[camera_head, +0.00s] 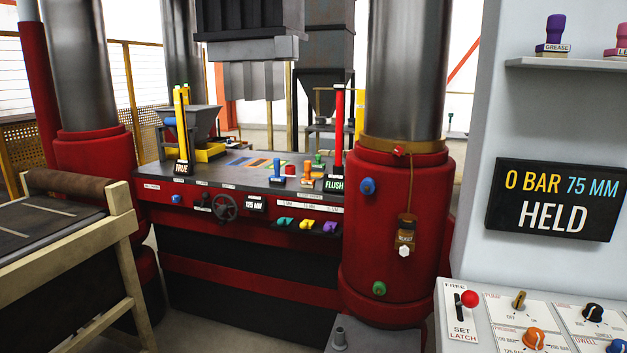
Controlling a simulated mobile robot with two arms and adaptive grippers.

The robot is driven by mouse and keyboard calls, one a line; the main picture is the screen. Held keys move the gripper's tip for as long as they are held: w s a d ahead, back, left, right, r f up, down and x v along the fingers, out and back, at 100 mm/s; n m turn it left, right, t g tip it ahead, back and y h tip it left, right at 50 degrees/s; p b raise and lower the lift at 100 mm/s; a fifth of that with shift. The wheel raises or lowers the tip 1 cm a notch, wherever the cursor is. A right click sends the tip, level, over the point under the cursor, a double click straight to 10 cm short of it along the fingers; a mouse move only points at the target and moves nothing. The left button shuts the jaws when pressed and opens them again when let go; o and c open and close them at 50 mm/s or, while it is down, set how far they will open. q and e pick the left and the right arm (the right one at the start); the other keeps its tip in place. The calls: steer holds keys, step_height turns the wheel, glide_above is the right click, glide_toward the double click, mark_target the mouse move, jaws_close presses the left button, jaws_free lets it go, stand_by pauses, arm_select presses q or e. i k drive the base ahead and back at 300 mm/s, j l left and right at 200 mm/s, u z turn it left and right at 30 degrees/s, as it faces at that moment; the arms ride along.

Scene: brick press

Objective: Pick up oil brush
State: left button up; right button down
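Neither of my grippers is in view. I cannot tell for sure which object is the oil brush; no readable label names it. Several upright handled tools stand on the press table (225,171): a blue-handled one (278,168), an orange-handled one (307,172) and a green-handled one (318,161). A purple-handled tool (554,35) labelled GREASE stands on the wall shelf (560,64) at upper right. A pink-handled one (622,40) beside it is cut off by the frame edge.
A red and steel column (397,240) stands right of the table, with a brown tag or bottle (405,236) hanging on it. A display (556,200) reads HELD above a control panel (540,322). A wooden-framed roller table (70,225) fills the left.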

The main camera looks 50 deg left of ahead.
mark_target(306, 182)
steer(key=u, duration=1.65)
steer(key=i+j, duration=0.7)
